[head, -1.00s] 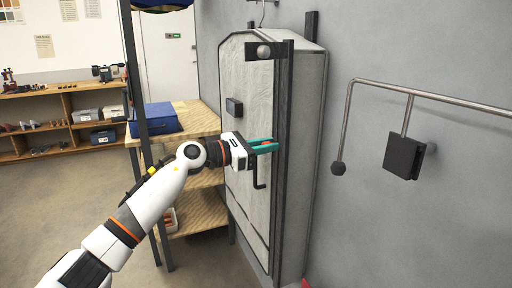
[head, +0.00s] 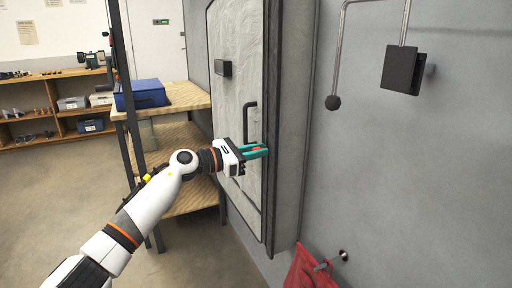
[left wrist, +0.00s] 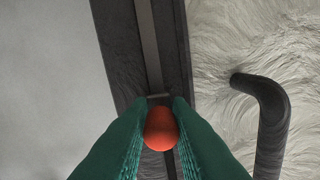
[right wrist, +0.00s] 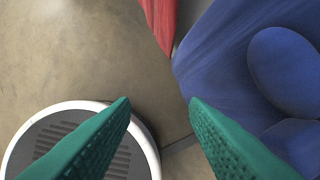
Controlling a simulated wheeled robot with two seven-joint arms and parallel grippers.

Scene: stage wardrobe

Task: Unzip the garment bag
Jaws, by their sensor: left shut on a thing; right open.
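The grey garment bag (head: 228,100) hangs upright against the wall in the head view. A dark zip strip (head: 269,205) runs down its front; the strip also shows in the left wrist view (left wrist: 151,45). My left gripper (head: 266,151) is shut on the round orange-red zip pull (left wrist: 160,128), low on the strip. The pull is partly hidden by the fingers. A black curved handle (head: 249,122) on the bag's front is just above the gripper and stands apart from it. My right gripper (right wrist: 160,101) is open and empty, seen only in its wrist view.
A metal wall rail (head: 343,40) and a black block (head: 402,70) are right of the bag. Red cloth (head: 302,270) hangs low by the wall. A wooden table (head: 190,97) with a blue box (head: 143,94) stands left. Blue fabric (right wrist: 225,60) is near my right gripper.

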